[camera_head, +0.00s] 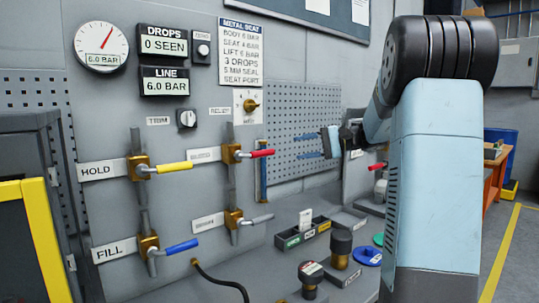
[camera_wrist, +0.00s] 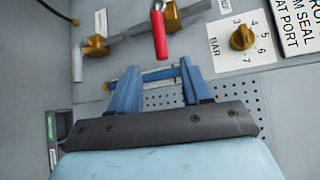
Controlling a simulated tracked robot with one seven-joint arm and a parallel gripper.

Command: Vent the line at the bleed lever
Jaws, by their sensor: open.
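The panel carries a yellow lever (camera_head: 174,168) marked HOLD, a blue lever (camera_head: 181,246) marked FILL, a red lever (camera_head: 261,154) and a grey lever (camera_head: 262,218). The labels beside the red and grey levers are too small to read, so I cannot tell which is the bleed lever. The round gauge (camera_head: 101,47) and the LINE display (camera_head: 164,81) read 6.0 bar. My gripper (camera_head: 299,147) is open and empty, right of the red lever and apart from it. In the wrist view, the red lever (camera_wrist: 159,34) lies beyond my open fingers (camera_wrist: 158,78).
A DROPS display (camera_head: 163,40) reads 0 SEEN. A brass dial (camera_head: 250,105) sits above the red lever. A perforated panel (camera_head: 300,115) is behind my gripper. The bench below holds a small tray (camera_head: 302,236), dark-topped fittings (camera_head: 341,242) and a black hose (camera_head: 222,282).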

